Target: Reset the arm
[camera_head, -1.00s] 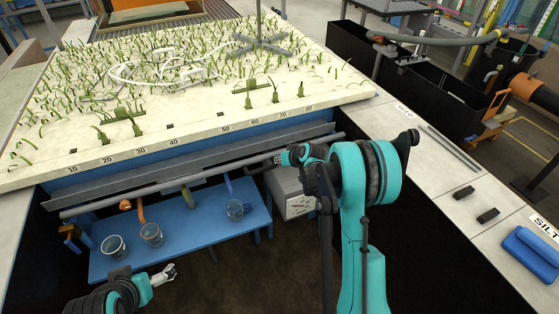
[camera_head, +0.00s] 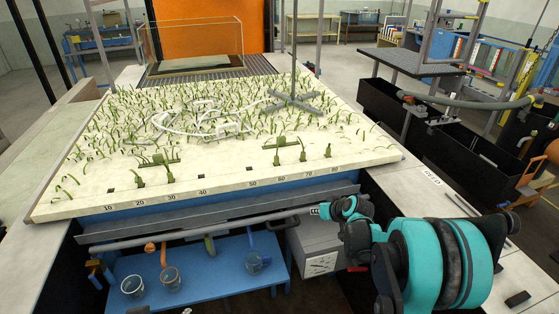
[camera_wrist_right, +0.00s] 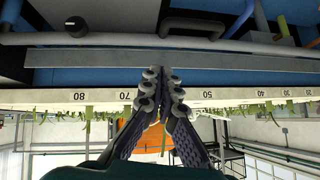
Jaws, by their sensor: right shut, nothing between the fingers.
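My right arm comes in from the lower right in the head view. Its gripper (camera_head: 320,210) is in front of the planted bed's near edge, by the grey rail and above the grey box. In the right wrist view the two dark fingers of the right gripper (camera_wrist_right: 164,78) meet at their tips with nothing between them. That view is upside down, and the numbered strip (camera_wrist_right: 180,95) shows behind the fingertips. Only a small pale tip of my left gripper (camera_head: 187,311) shows at the bottom edge of the head view; its fingers are cut off.
The planted bed (camera_head: 110,190) fills the middle. A grey box (camera_head: 318,262) stands near the right gripper. Black tanks (camera_head: 460,150) stand at the right.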

